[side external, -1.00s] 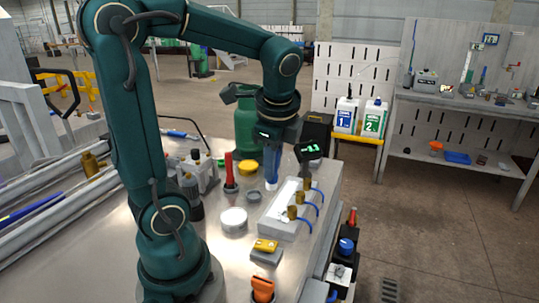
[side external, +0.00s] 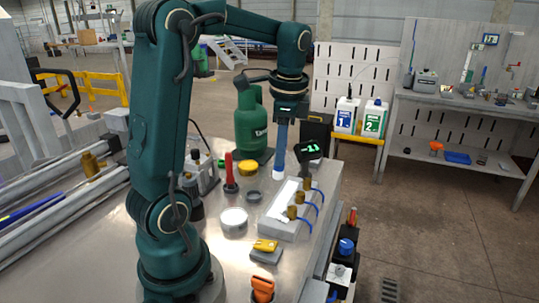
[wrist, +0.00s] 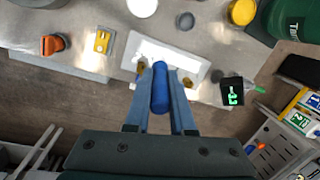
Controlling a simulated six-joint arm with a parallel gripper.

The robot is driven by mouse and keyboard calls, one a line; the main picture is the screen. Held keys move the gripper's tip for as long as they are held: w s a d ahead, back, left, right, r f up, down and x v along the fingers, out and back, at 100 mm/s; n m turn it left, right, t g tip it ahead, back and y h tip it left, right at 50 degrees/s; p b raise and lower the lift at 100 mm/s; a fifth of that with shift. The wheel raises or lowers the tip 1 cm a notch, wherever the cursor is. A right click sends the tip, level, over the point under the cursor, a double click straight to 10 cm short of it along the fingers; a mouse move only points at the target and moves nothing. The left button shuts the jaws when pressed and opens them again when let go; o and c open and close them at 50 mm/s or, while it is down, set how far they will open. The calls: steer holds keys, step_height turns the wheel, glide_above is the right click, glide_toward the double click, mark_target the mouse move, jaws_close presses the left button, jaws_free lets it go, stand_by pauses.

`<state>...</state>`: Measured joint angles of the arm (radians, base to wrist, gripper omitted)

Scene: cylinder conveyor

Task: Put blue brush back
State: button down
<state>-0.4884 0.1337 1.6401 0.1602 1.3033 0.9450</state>
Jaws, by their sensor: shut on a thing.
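The blue brush (side external: 281,150) hangs roughly upright below my gripper (side external: 284,122) in the side view, above or behind the far end of the white tray (side external: 274,225). Its lower end is paler, and I cannot tell if it touches anything. In the wrist view the blue brush (wrist: 160,88) lies between the two fingers of my gripper (wrist: 162,95), which are shut on it. The white tray (wrist: 190,65) shows beyond the fingers. The bristles cannot be made out.
Brass fittings with blue loops line the tray's right side, beside a dark display (side external: 308,150). A red-handled tool (side external: 230,172), yellow lid (side external: 248,167), white round lid (side external: 233,217) and grey ring (side external: 252,196) stand left of it. A green canister (side external: 251,122) stands behind.

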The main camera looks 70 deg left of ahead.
steer(key=s+a+f+n+h, duration=0.25)
steer(key=a+n, duration=0.35)
steer(key=a, duration=0.5)
steer(key=shift+y, duration=0.25)
steer(key=shift+d+f, duration=0.15)
steer(key=shift+f, duration=4.25)
steer(key=shift+f, duration=0.1)
steer(key=c, duration=0.8)
jaws_free()
steer(key=shift+o, duration=0.2)
